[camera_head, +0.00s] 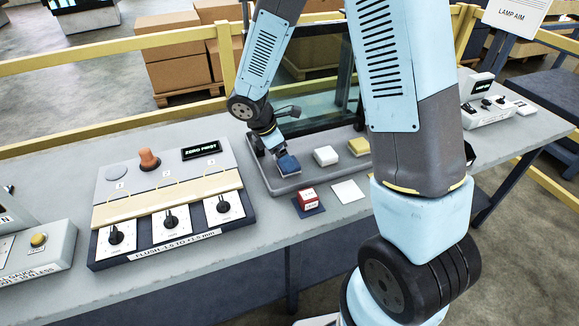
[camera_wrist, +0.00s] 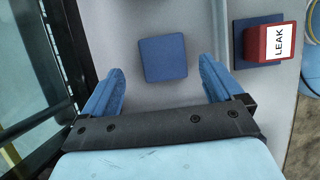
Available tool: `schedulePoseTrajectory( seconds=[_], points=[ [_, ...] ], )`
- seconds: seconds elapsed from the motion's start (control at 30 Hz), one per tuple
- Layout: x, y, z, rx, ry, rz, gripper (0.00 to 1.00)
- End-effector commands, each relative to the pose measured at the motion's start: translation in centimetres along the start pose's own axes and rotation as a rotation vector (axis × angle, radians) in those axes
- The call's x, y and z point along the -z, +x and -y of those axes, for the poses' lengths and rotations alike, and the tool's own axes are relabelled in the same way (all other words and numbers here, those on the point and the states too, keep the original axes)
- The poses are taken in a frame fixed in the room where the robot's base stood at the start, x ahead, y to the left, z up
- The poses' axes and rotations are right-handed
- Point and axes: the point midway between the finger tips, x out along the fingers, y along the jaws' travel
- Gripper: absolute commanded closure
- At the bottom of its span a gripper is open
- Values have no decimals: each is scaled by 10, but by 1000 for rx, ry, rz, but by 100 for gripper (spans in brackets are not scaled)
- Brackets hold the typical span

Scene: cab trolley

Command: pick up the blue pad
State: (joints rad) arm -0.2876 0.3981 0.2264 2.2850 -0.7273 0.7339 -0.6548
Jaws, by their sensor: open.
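The blue pad (camera_wrist: 163,57) is a flat, dark blue square on the grey tray (camera_wrist: 190,18). In the wrist view it lies centred between and slightly beyond my fingertips, with a gap on each side.
A white pad (camera_head: 326,156) and a yellow pad (camera_head: 359,147) sit on the tray to the right. A red LEAK block (camera_head: 307,198) stands on a blue square in front, beside a white square (camera_head: 348,192). A dark-framed glass panel (camera_head: 318,75) stands close behind. A control panel (camera_head: 170,205) is left.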

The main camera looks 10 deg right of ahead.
Motion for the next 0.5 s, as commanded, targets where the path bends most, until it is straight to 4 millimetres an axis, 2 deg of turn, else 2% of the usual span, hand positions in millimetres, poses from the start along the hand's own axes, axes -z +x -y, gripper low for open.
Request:
schedulePoseTrajectory(
  seconds=[0.2,0.5],
  points=[
    [0,29,4,2,-2,0,6],
    [0,36,3,-2,0,-1,6]
  ],
)
